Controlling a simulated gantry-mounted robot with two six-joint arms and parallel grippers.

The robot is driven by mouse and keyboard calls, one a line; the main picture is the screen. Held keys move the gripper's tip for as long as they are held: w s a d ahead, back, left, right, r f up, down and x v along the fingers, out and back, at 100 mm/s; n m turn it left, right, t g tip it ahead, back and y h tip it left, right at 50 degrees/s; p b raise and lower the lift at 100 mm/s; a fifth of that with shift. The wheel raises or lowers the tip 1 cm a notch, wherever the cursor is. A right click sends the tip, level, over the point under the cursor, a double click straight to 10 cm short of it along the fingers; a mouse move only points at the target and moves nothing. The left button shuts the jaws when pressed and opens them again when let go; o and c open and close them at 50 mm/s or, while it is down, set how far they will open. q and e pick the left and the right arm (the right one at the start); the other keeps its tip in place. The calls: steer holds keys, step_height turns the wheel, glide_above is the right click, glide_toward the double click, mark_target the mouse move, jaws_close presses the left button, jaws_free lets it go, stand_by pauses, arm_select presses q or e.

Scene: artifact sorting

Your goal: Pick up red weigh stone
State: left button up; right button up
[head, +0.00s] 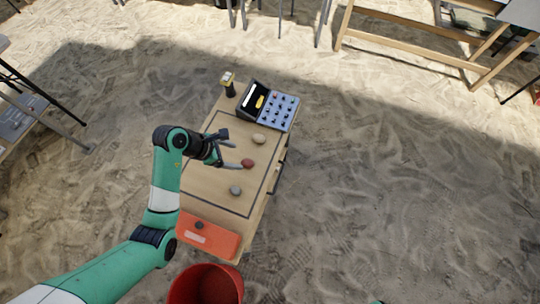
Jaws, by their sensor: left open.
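The red weigh stone (248,163) lies on the wooden table (213,183), inside the dark outlined area. My left gripper (233,152) reaches in from the left, open, with its fingers just left of the red stone. One finger points towards the stone; whether it touches cannot be told. A tan stone (259,139) lies behind the red one, and a grey stone (236,190) lies in front of it. My right gripper is not in view.
A case with a keypad-like panel (281,110) and a small dark bottle (228,84) stand at the table's far end. An orange-red tray (222,241) with a dark stone (199,225) is at the near end. A red bucket (207,289) stands below on sand.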

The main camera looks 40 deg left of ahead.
arm_select(q)
steer(key=s+a+n+p, duration=0.1)
steer(key=s+a, duration=0.1)
steer(key=b, duration=0.4)
glide_above(245, 163)
steer(key=s+a, duration=0.2)
steer(key=s, duration=0.1)
step_height(245, 163, down, 5)
steer(key=shift+f, duration=0.1)
steer(key=shift+w+d, duration=0.1)
steer(key=shift+w, duration=0.05)
steer(key=b+x, duration=0.4)
steer(key=x, duration=0.1)
steer(key=shift+d, duration=0.15)
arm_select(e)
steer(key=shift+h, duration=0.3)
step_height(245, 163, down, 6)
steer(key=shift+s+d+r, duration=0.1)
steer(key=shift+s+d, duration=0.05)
arm_select(q)
jaws_close()
